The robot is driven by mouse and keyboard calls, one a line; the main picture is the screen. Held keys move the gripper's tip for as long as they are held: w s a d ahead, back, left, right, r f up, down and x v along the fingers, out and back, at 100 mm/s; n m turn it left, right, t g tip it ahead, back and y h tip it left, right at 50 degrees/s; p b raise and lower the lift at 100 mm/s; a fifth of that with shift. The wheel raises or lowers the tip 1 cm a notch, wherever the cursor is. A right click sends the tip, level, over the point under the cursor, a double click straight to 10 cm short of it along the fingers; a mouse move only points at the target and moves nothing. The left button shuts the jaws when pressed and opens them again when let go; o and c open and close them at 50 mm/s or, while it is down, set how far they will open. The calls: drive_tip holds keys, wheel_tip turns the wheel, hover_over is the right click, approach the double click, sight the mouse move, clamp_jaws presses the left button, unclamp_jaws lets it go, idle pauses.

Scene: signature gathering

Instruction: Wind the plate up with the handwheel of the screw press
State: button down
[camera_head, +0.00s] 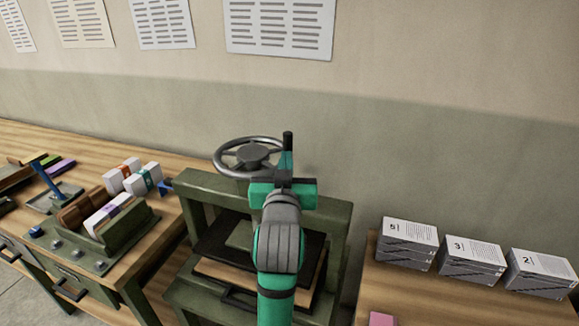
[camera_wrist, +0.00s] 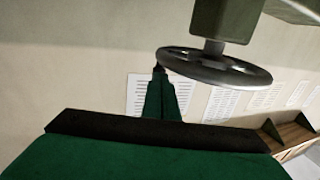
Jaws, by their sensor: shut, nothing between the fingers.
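The screw press (camera_head: 335,215) is a dark green frame in the middle of the head view. Its grey handwheel (camera_head: 248,155) lies roughly level on top, and it also shows in the wrist view (camera_wrist: 240,74). The dark plate (camera_head: 215,240) sits inside the frame, partly hidden by my arm, above a light brown block or stack. My gripper (camera_head: 287,140) is shut and empty, its dark fingertips at the right side of the wheel's rim. In the wrist view the fingertips (camera_wrist: 160,70) are close beside the rim; I cannot tell whether they touch it.
A wooden bench (camera_head: 150,260) on the left holds a green rack (camera_head: 125,232) with bound blocks. A table on the right bears three grey stacks (camera_head: 407,243) with white numbered tops and a pink piece (camera_head: 381,318). The wall with printed sheets (camera_head: 280,28) stands behind the press.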

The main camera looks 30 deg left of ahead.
drive_tip(key=shift+w+a, duration=0.25)
drive_tip(key=shift+w, duration=0.25)
drive_tip(key=shift+w, duration=0.1)
drive_tip(key=shift+w, duration=1.1)
drive_tip(key=shift+d, duration=0.1)
